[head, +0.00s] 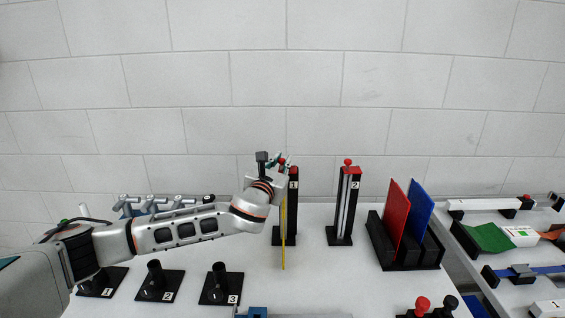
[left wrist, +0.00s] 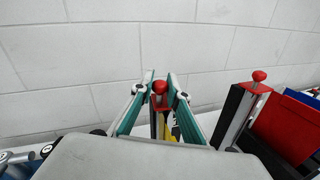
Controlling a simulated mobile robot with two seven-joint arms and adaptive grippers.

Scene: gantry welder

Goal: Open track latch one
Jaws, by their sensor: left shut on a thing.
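Track latch one is a black post (head: 293,215) marked 1 on the table, with a red knob (left wrist: 160,87) at its top. My left gripper (head: 281,161) is at the top of this post, and my forearm and wrist cover part of it. In the left wrist view the teal fingers of the gripper (left wrist: 160,95) stand on both sides of the red knob and are shut on it. A yellow strip (head: 283,240) hangs down the front of the post. My right gripper is in neither view.
A second post (head: 355,205) marked 2, with its own red knob (head: 347,162), stands close to the right. A black rack (head: 378,240) holds red and blue panels. Numbered black holders (head: 219,285) stand at the front left. Bare table lies between the posts and the front.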

